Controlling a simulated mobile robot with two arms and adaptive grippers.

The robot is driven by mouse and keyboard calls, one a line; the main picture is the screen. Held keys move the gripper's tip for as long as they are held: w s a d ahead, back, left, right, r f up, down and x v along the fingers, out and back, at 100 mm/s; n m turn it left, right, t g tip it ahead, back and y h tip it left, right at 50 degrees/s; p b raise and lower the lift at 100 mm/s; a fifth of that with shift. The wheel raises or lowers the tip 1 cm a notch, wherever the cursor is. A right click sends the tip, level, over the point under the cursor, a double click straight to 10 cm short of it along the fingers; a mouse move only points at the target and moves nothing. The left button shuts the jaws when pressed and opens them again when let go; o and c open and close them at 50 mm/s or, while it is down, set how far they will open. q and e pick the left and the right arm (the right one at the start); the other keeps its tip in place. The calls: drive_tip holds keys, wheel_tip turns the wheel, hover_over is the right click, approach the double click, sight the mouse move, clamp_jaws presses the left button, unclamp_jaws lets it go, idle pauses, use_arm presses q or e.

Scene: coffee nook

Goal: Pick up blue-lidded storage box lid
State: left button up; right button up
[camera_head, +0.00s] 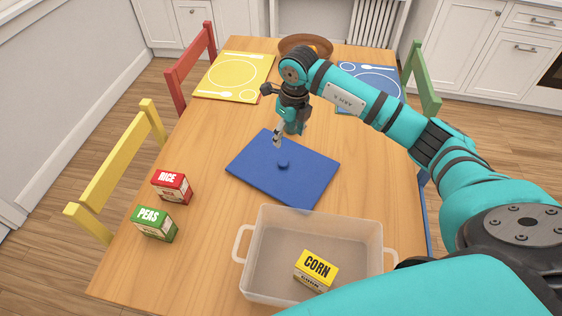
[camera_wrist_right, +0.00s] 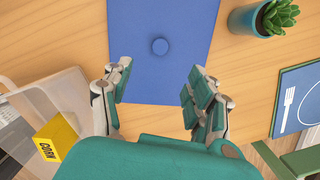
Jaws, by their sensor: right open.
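The blue lid (camera_head: 305,183) lies flat on the wooden table, with a small round knob (camera_head: 283,165) at its middle. It also shows in the right wrist view (camera_wrist_right: 190,35), with its knob (camera_wrist_right: 160,46) ahead of the fingers. The clear storage box (camera_head: 262,268) stands in front of the lid, with a yellow corn box (camera_head: 316,270) inside. My right gripper (camera_head: 277,140) is above the lid's far edge, near the knob. In the right wrist view its fingers (camera_wrist_right: 157,100) are apart with nothing between them. My left gripper is not in view.
A red rice box (camera_head: 172,187) and a green peas box (camera_head: 155,224) stand left of the lid. A potted plant (camera_wrist_right: 262,18) stands beside the lid in the wrist view. Yellow (camera_head: 215,80) and blue (camera_head: 350,75) placemats and a brown bowl (camera_head: 300,40) are at the far end.

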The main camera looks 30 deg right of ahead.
wheel_tip(320, 180, down, 4)
drive_tip(key=p, duration=0.1)
hover_over(283, 162)
drive_tip(key=f, duration=0.4)
drive_tip(key=shift+s, duration=0.2)
drive_tip(key=shift+f+p, duration=0.3)
drive_tip(key=shift+p, duration=0.05)
wheel_tip(283, 162, down, 4)
drive_tip(key=shift+r+p, duration=0.2)
drive_tip(key=shift+p, duration=0.35)
drive_tip(key=shift+w+f, duration=0.15)
drive_tip(key=shift+f, duration=0.35)
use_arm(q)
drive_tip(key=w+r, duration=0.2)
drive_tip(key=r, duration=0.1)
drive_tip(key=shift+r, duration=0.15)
use_arm(e)
clamp_jaws()
